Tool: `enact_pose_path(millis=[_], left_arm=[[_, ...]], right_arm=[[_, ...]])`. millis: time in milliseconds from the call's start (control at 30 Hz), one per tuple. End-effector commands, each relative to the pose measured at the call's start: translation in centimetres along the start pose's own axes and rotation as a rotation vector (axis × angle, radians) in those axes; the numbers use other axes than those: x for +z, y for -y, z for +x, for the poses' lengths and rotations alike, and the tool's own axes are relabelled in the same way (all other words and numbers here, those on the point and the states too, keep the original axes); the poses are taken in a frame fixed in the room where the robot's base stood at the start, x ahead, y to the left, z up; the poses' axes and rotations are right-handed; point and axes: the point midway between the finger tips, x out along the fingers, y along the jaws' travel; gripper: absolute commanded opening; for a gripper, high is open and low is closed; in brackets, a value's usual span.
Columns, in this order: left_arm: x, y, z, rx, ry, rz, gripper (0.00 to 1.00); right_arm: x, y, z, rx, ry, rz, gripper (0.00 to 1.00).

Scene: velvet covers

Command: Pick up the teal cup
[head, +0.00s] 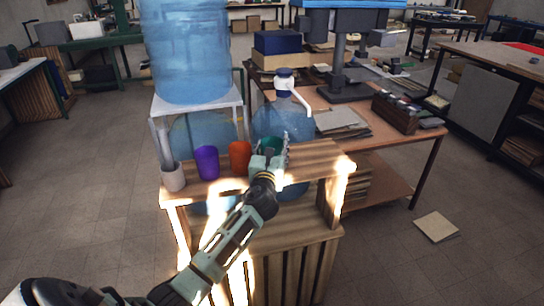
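The teal cup (268,143) stands on the wooden crate stand (315,157), to the right of the orange cup (239,156). Only its upper part shows; my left gripper hides the rest. My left gripper (275,151) reaches up from the lower left and is right at the teal cup, in front of it and along its right side. Whether its fingers touch the cup or are closed on it cannot be made out. My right gripper is not in view.
A purple cup (207,163) and a pale grey cup (173,177) stand farther left on the same top. A large blue water bottle (187,50) rises behind on a white stand. Another bottle with a white pump (285,85) stands close behind the teal cup. The top's right end is clear.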

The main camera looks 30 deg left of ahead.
Motion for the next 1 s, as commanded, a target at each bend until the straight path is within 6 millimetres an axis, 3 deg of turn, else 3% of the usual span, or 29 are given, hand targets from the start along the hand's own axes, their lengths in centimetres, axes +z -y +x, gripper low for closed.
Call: enact_pose_path(millis=[200, 567, 933, 1000], left_arm=[[0.0, 0.0, 0.0, 0.0, 0.001, 0.0, 0.26], [0.6, 0.0, 0.0, 0.0, 0.003, 0.001, 0.26], [4.2, 0.0, 0.0, -0.001, 0.004, 0.001, 0.25], [4.6, 0.8, -0.1, -0.003, 0.003, -0.001, 0.25]], right_arm=[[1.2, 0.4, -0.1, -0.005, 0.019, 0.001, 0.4], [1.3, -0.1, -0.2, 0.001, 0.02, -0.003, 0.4], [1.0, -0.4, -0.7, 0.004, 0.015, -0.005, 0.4], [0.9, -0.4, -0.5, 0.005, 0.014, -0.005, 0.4]])
